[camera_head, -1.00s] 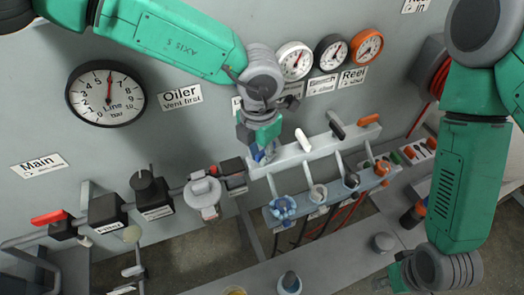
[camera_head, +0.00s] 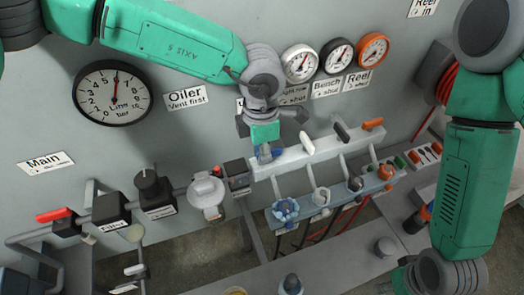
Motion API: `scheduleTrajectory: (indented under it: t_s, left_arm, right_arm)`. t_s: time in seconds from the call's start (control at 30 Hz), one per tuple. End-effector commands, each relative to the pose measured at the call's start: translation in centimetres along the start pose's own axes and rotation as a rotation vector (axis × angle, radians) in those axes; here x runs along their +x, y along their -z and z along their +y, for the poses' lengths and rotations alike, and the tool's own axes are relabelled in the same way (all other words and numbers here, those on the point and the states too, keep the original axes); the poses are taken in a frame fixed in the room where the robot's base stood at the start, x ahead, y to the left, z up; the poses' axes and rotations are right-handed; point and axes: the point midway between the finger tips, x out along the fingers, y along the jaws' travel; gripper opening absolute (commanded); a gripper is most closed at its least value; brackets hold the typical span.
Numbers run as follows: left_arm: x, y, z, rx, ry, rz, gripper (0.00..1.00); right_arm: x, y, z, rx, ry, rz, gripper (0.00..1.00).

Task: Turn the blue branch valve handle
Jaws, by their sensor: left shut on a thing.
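The blue branch valve handle (camera_head: 276,153) shows only in part at the left end of the pale manifold bar (camera_head: 312,152). My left gripper (camera_head: 266,152) reaches down from above and is shut on the blue handle. Its fingers hide most of the handle, so its exact angle is hard to tell. The black handle (camera_head: 341,131) and the orange handle (camera_head: 372,124) stand on the same bar to the right. My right gripper (camera_head: 397,284) is low at the bottom right, away from the valves. Its fingers are partly out of frame.
A lower rail (camera_head: 335,196) carries blue, grey and orange couplings with hoses below. The oiler unit (camera_head: 207,192) stands close left of my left gripper. The main valve's red handle (camera_head: 54,215) is at far left. Gauges, including a line gauge (camera_head: 113,93), hang on the wall.

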Motion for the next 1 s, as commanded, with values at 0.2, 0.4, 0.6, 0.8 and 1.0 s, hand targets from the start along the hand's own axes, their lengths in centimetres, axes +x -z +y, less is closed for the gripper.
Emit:
scheduleTrajectory:
  t_s: [0.2,0.4,0.6,0.8,1.0]
  left_arm:
    - [0.2,0.2,0.0,0.003,0.001,0.006,0.0]
    - [0.2,0.2,0.0,0.002,0.001,0.005,0.32]
    - [0.1,0.1,0.0,0.001,-0.001,0.003,0.32]
    - [-1.1,0.0,0.1,0.0,-0.003,0.001,0.32]
    - [-5.0,-0.1,0.2,0.0,-0.004,-0.001,0.32]
  right_arm:
    - [0.0,0.0,0.0,0.0,0.0,0.0,0.4]
    - [0.0,0.0,0.0,0.0,0.0,0.0,0.4]
    - [0.0,0.0,0.0,0.0,0.0,0.0,0.4]
    - [-0.1,-0.3,0.0,0.0,0.0,0.003,0.4]
    - [-0.1,-0.3,0.0,0.0,0.0,0.003,0.4]
